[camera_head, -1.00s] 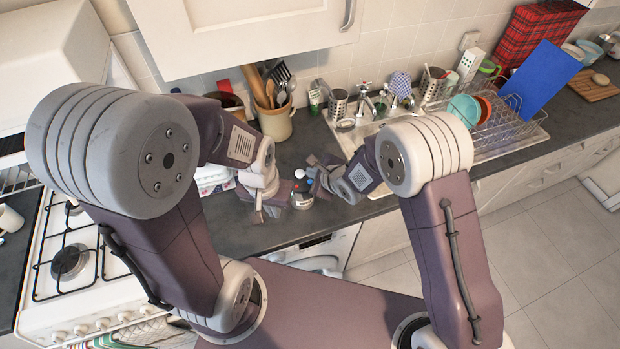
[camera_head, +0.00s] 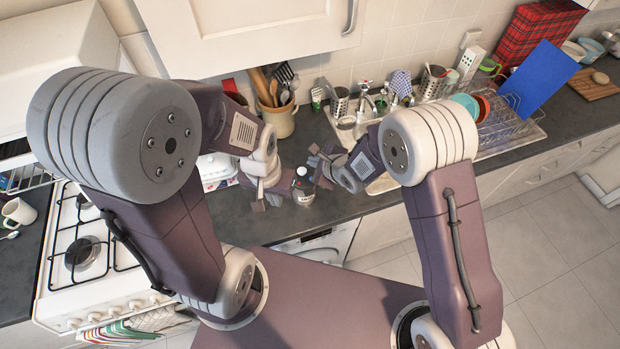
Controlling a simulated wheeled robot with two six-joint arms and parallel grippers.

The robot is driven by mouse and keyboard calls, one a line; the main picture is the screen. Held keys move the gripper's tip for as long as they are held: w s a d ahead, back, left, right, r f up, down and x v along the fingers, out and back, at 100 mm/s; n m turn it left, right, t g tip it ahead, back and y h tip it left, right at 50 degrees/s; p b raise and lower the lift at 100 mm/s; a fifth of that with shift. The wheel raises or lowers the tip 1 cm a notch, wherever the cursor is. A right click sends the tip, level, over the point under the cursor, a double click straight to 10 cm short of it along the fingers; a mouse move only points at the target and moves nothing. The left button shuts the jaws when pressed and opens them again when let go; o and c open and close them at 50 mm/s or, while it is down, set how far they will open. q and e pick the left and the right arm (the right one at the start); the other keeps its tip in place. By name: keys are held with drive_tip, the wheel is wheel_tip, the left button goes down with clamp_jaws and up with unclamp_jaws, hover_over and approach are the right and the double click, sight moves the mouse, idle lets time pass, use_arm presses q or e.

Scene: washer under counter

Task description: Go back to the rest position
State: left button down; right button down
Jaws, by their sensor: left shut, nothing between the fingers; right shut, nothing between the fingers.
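My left gripper (camera_head: 261,204) is at the end of the arm from the left, low over the front part of the dark counter (camera_head: 350,208). Its fingers are small in view and look shut with nothing held. My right gripper (camera_head: 316,160) points left from the arm on the right, a little higher in the picture. It is shut and empty.
A washer (camera_head: 318,243) is under the counter. The white gas stove (camera_head: 85,255) is at the left. A utensil crock (camera_head: 279,119), the sink tap (camera_head: 366,98) and a dish rack (camera_head: 505,125) line the back. A wall cupboard (camera_head: 250,30) hangs above. Floor at right is clear.

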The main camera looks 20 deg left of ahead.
drive_tip(key=w+d+m+t+h+b, duration=0.1)
drive_tip(key=w+d+m+t+b, duration=0.2)
drive_tip(key=w+d+b, duration=0.65)
drive_tip(key=s+d+f+n+h+b, duration=0.1)
drive_tip(key=s+d+f+h+b, duration=0.15)
drive_tip(key=d, duration=0.55)
drive_tip(key=s+d+f+n+h+b, duration=0.1)
drive_tip(key=s+d+b, duration=0.25)
drive_tip(key=d, duration=0.35)
drive_tip(key=s+d+f+n+g, duration=0.2)
drive_tip(key=s+n, duration=0.4)
drive_tip(key=s, duration=0.1)
drive_tip(key=s+d+f+n+g+h+b, duration=0.1)
drive_tip(key=s+d+f+n+g, duration=0.1)
drive_tip(key=s+n, duration=0.4)
drive_tip(key=s+d+f+n+g+h, duration=0.1)
drive_tip(key=s+d+f+n+g, duration=0.1)
drive_tip(key=s+n, duration=0.4)
drive_tip(key=shift+s+f+n+g+b, duration=0.35)
drive_tip(key=shift+s+f+g, duration=0.4)
drive_tip(key=shift+s+g, duration=0.3)
